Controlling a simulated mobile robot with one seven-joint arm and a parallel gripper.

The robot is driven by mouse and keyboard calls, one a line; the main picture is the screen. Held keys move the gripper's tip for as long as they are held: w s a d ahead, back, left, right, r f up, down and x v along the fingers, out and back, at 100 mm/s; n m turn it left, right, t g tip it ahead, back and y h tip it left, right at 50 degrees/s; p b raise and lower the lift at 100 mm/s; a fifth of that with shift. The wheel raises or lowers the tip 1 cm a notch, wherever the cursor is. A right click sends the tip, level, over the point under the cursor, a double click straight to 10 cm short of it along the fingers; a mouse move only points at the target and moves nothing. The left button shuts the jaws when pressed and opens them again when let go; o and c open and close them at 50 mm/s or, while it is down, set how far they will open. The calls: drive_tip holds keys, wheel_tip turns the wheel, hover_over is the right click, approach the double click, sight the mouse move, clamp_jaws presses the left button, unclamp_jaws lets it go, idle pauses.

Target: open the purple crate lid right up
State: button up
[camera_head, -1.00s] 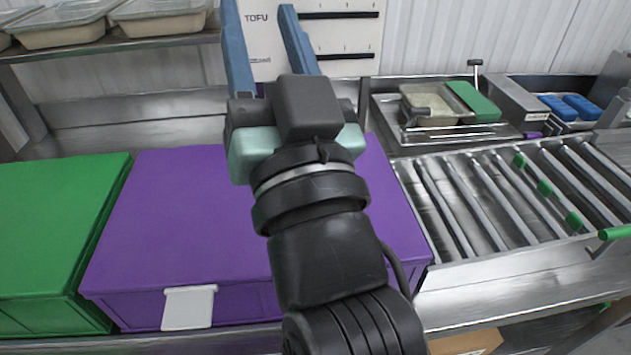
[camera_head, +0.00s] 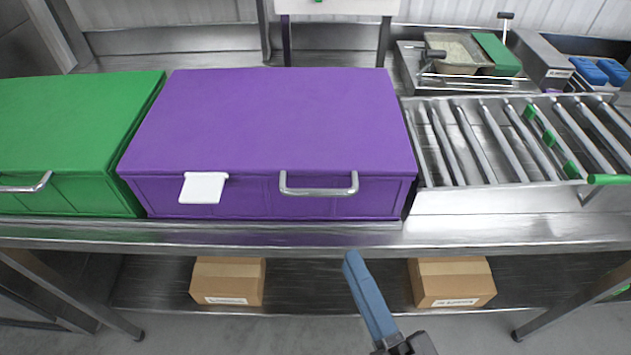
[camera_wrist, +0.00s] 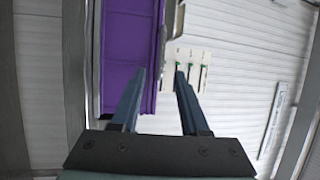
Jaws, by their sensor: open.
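The purple crate (camera_head: 160,202) stands on the steel table in the middle of the head view. Its purple lid (camera_head: 280,115) lies flat and closed. A white tab (camera_head: 203,187) sits on the left of the crate's front, and a metal handle (camera_head: 320,191) is right of it. My gripper shows in the head view as one blue finger (camera_head: 370,300), low in front of the table. In the wrist view my gripper (camera_wrist: 160,72) is open, with nothing between its fingers. The purple crate (camera_wrist: 128,50) shows there beyond the left finger.
A green crate (camera_head: 70,130) stands close on the left. A roller conveyor (camera_head: 480,145) is on the right. Cardboard boxes (camera_head: 228,280) (camera_head: 450,282) lie on the shelf below the table's front edge (camera_head: 300,240). A tray (camera_head: 455,55) stands at the back right.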

sight(319, 190)
drive_tip(key=p+x, duration=0.1)
drive_tip(key=x, duration=0.2)
drive_tip(key=p+x, duration=0.1)
drive_tip(key=x, duration=0.3)
drive_tip(key=p+x, duration=0.1)
drive_tip(key=x, duration=0.3)
drive_tip(key=shift+r, duration=0.3)
drive_tip(key=shift+w+a, duration=0.3)
drive_tip(key=shift+w, duration=0.25)
clamp_jaws()
idle(0.4)
